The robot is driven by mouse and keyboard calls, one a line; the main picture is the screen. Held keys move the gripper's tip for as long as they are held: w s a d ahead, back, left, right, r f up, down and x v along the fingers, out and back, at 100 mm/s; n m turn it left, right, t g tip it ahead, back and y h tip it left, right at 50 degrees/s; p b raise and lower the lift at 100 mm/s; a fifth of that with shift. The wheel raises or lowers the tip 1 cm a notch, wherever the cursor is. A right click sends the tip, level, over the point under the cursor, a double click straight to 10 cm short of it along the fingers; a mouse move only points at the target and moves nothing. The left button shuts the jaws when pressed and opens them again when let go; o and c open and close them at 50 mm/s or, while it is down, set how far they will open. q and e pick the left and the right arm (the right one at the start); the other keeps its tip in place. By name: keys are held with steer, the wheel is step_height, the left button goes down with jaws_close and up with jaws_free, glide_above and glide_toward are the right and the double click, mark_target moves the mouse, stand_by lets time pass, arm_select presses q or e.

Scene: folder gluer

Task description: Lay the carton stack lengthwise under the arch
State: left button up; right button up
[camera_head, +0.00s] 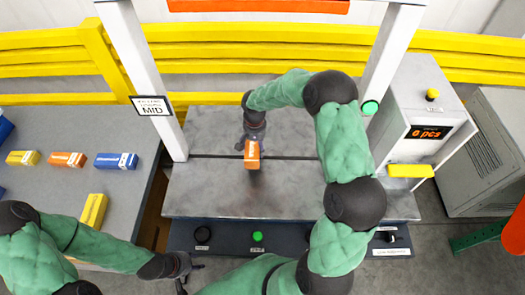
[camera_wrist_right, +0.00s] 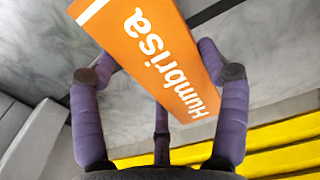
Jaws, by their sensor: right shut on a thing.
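The orange carton stack (camera_head: 252,157), lettered "Humbrisa", is in my right gripper (camera_head: 252,145), over the grey metal bed between the two posts of the arch (camera_head: 140,75). Its long side points roughly front to back in the head view. In the right wrist view the fingers (camera_wrist_right: 156,62) close around the carton stack (camera_wrist_right: 150,50); its far end is cut off by the frame. I cannot tell whether it touches the bed. The arch has white posts and a red-orange top bar. My left gripper (camera_head: 190,274) is open and empty at the front left, near the machine's front edge.
A grey side table (camera_head: 60,190) at left holds several yellow, orange and blue cartons. A "MID" sign (camera_head: 152,105) hangs by the left post. A counter box (camera_head: 428,132) reading "0 pcs" stands right. Front buttons include a green one (camera_head: 257,236). The bed is otherwise clear.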

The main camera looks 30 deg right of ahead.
steer(key=d+f, duration=0.3)
steer(key=shift+w+f, duration=0.25)
steer(key=shift+f, duration=0.1)
steer(key=shift+d+f, duration=0.15)
steer(key=shift+f, duration=0.75)
steer(key=shift+d+f, duration=0.1)
steer(key=shift+f, duration=0.8)
steer(key=shift+f+b, duration=0.15)
steer(key=shift+b, duration=0.15)
steer(key=o, duration=1.3)
step_height(320, 180, up, 12)
steer(key=shift+r+p, duration=0.15)
steer(key=shift+p, duration=0.35)
